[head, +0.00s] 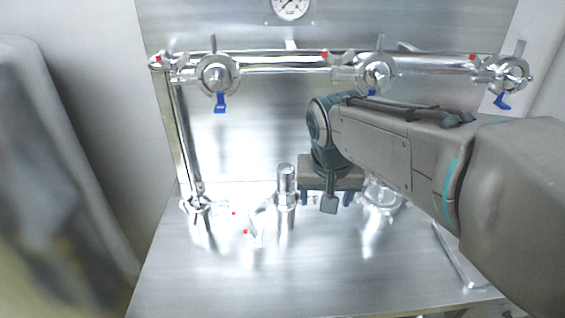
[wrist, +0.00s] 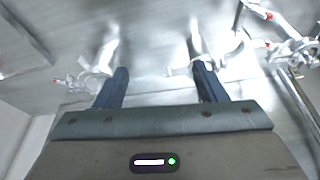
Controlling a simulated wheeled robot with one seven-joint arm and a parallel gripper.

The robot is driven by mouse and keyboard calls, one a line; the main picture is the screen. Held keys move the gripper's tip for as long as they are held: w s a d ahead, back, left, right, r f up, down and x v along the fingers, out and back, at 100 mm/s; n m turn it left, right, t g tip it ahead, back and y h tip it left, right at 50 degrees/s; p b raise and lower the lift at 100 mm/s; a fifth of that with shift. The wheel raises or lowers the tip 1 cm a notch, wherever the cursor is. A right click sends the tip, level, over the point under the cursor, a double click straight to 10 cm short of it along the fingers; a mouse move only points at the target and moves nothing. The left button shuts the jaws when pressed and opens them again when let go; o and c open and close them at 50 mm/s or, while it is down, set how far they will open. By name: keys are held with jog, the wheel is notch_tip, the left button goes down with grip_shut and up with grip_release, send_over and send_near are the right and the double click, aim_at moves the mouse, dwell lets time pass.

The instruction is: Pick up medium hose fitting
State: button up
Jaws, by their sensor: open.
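A shiny upright cylindrical fitting (head: 286,185) stands on the metal table just left of my gripper. A wider round metal fitting (head: 382,197) sits to the right of my gripper, partly covered by my arm. I cannot tell which is the medium one. My gripper (head: 326,200) points down over the table, its two blue fingers apart with nothing between them. In the wrist view my gripper (wrist: 160,75) shows a wide empty gap. One shiny piece (wrist: 104,52) lies beyond the left fingertip, another (wrist: 197,45) beyond the right; glare blurs their shapes.
Small red-tipped clamps (head: 250,233) lie on the table (head: 300,275) at left. A pipe frame (head: 285,63) with blue-handled valves (head: 220,75) runs along the back and down the left. A thin bar (head: 458,255) lies at right. The front middle is clear.

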jog(key=m, duration=0.1)
send_near(285, 169)
jog(key=s, duration=0.2)
jog(key=shift+m+t+h, duration=0.3)
jog(key=shift+t, duration=0.1)
jog(key=x, duration=0.4)
jog(key=p+x, duration=0.1)
jog(key=x, duration=0.3)
jog(key=shift+w+r, duration=0.15)
jog(key=shift+w, duration=0.1)
jog(key=x, duration=0.2)
jog(key=p+x, duration=0.1)
jog(key=x, duration=0.1)
jog(key=shift+w+a, duration=0.2)
jog(key=shift+w, duration=0.2)
jog(key=shift+w+d+f, duration=0.1)
jog(key=shift+w+f, duration=0.1)
jog(key=shift+f, duration=0.45)
jog(key=shift+r, duration=0.1)
jog(key=c, duration=1.4)
